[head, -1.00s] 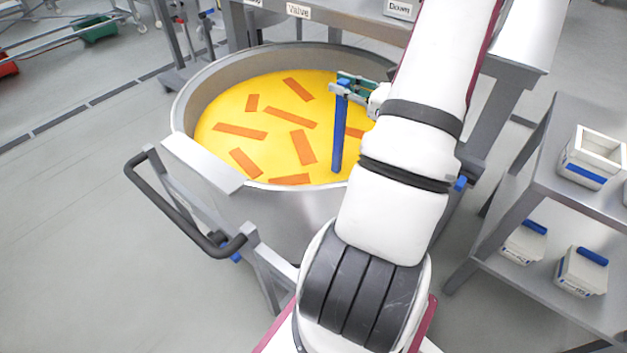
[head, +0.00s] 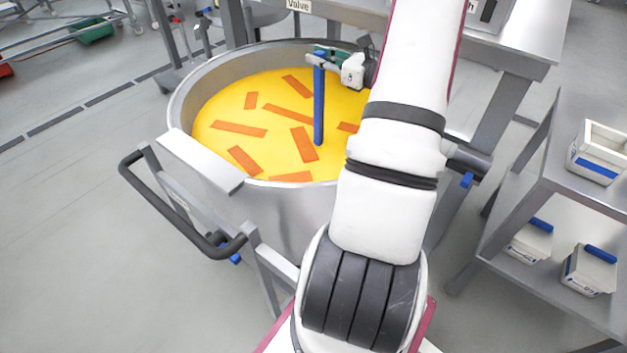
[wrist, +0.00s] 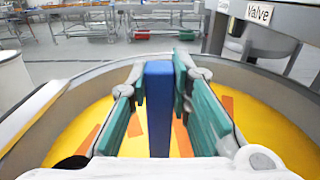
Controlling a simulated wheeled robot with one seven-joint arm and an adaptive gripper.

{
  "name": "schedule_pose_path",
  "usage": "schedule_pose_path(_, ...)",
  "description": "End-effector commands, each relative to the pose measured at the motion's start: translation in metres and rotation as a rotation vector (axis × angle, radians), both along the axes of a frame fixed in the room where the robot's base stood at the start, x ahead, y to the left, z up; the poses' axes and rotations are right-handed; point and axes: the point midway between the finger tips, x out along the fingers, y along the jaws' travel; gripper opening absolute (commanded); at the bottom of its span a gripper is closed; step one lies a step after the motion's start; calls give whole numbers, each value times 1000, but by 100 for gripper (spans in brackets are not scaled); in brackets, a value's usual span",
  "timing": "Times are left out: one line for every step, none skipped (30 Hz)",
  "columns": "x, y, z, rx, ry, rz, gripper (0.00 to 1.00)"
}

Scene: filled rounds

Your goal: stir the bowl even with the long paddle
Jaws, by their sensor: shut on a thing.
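A large round metal bowl (head: 181,108) holds a yellow filling (head: 225,105) with several orange strips (head: 238,129) spread over it. The blue long paddle (head: 319,105) stands nearly upright in the bowl, right of its middle, its lower end meeting the yellow. My gripper (head: 322,58) is shut on the top part of the paddle. In the wrist view the blue paddle (wrist: 159,108) stands between the green-padded fingers of my gripper (wrist: 158,85). The lower end of the paddle is hidden there.
A black push handle (head: 170,215) and a pale plate (head: 200,160) are at the bowl's near left. A metal shelf with white, blue-marked boxes (head: 598,152) stands at the right. A bench with a "Valve" label (head: 299,5) is behind the bowl.

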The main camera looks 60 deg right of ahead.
Motion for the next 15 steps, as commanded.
schedule_pose_path(9,5,-1,-1,-1,1,0)
schedule_pose_path(13,9,-1,-1,-1,1,0)
schedule_pose_path(19,13,-1,-1,-2,2,0)
schedule_pose_path(23,16,-1,-2,-2,2,0)
schedule_pose_path(27,19,-1,-2,-1,1,0)
schedule_pose_path(33,23,-1,-2,-1,2,0)
schedule_pose_path(37,26,-1,-2,-1,2,0)
schedule_pose_path(41,28,-1,-2,-2,2,0)
schedule_pose_path(47,32,-1,-2,-1,2,0)
schedule_pose_path(51,35,-1,-2,-1,2,0)
schedule_pose_path(55,38,-1,-2,-1,1,0)
schedule_pose_path(60,41,-1,-1,-2,2,0)
schedule_pose_path(63,44,-1,-1,-1,2,0)
schedule_pose_path(65,45,-1,-1,-1,1,0)
schedule_pose_path(68,47,-1,-1,-1,-1,0)
